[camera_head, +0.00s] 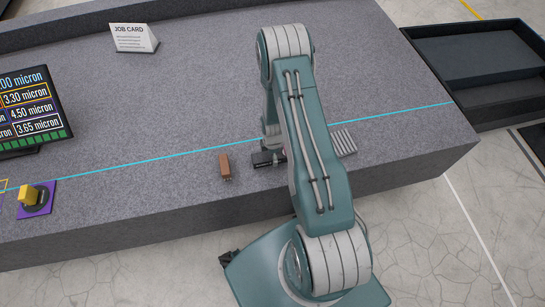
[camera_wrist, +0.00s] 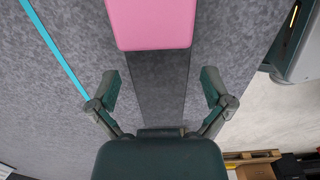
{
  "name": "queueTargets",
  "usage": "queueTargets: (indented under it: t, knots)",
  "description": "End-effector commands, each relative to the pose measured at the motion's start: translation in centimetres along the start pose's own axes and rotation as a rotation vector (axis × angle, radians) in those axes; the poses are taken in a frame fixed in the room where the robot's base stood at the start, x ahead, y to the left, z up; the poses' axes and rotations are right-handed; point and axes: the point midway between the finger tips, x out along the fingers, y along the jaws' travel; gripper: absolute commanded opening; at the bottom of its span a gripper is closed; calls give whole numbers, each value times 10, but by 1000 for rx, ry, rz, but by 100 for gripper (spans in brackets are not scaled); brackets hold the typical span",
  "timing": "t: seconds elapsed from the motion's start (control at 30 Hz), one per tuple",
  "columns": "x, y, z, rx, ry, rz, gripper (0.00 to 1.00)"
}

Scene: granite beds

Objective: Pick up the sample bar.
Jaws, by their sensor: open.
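My gripper (camera_wrist: 161,90) is open in the wrist view, its two dark fingers spread wide with nothing held between them. A long, smooth dark grey strip (camera_wrist: 159,88) runs between the fingers and passes under a pink block (camera_wrist: 154,22) at the top edge. I cannot tell for sure which piece is the sample bar. In the head view my gripper (camera_head: 266,158) is low over the bed, partly hidden by my arm. A small brown block (camera_head: 225,167) stands just left of it. The pink block is not seen there, probably behind my arm.
A grey ribbed piece (camera_head: 343,142) lies right of my arm on the granite bed (camera_head: 190,80). A yellow-topped knob on a purple pad (camera_head: 36,199), a display (camera_head: 30,105) and a job card (camera_head: 133,37) are further left. The bed's front edge is close.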

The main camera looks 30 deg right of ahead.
Motion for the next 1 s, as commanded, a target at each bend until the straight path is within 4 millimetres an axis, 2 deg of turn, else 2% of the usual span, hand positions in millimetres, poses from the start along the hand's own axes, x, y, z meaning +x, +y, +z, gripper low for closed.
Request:
queueTargets:
  t: [0.2,0.23,0.43,0.8,1.0]
  knots:
    - [1,1,0,0,0,2,100]
    - [1,1,0,0,0,2,96]
    - [1,1,0,0,0,2,6]
    - [0,2,0,0,0,4,4]
    - [-17,3,0,0,0,7,4]
